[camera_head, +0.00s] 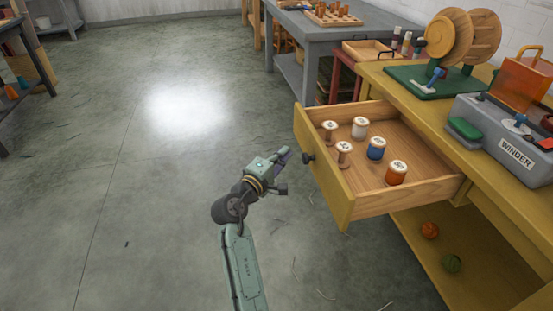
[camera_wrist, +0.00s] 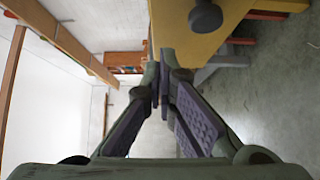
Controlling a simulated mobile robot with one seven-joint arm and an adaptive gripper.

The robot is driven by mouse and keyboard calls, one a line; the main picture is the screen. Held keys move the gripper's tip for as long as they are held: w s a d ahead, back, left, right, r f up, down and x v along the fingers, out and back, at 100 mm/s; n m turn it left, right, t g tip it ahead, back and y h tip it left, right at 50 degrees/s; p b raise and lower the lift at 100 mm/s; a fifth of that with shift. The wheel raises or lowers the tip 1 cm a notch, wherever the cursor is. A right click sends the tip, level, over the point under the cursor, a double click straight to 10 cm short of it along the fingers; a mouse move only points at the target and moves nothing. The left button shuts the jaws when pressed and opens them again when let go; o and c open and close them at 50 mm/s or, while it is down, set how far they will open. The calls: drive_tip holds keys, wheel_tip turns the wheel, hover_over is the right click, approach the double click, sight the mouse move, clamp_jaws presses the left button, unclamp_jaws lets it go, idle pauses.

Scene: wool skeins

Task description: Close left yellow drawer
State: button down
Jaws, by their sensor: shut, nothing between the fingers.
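The yellow drawer (camera_head: 329,178) is pulled well out of the yellow workbench (camera_head: 447,114). Its front has a dark round knob (camera_head: 308,157), and it holds several spools, some wound with white, blue and orange thread. My gripper (camera_head: 284,170) is shut and empty, just to the left of the drawer front and apart from it, a little below the knob in the picture. In the wrist view the closed fingertips (camera_wrist: 161,88) point toward the yellow drawer front (camera_wrist: 183,28), and the dark knob (camera_wrist: 205,17) shows at the top right of them.
On the bench stand a grey winder (camera_head: 500,140) and a green-based device with wooden discs (camera_head: 450,45). A lower shelf (camera_head: 480,278) holds an orange and a green ball. A grey table (camera_head: 318,40) stands behind. The floor to the left is open.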

drive_tip(key=shift+w+d+p, duration=0.4)
drive_tip(key=shift+w+d, duration=0.8)
drive_tip(key=shift+d, duration=0.2)
drive_tip(key=shift+w+d+p, duration=0.35)
drive_tip(key=shift+w+d, duration=0.85)
drive_tip(key=shift+d, duration=0.15)
drive_tip(key=shift+d, duration=0.1)
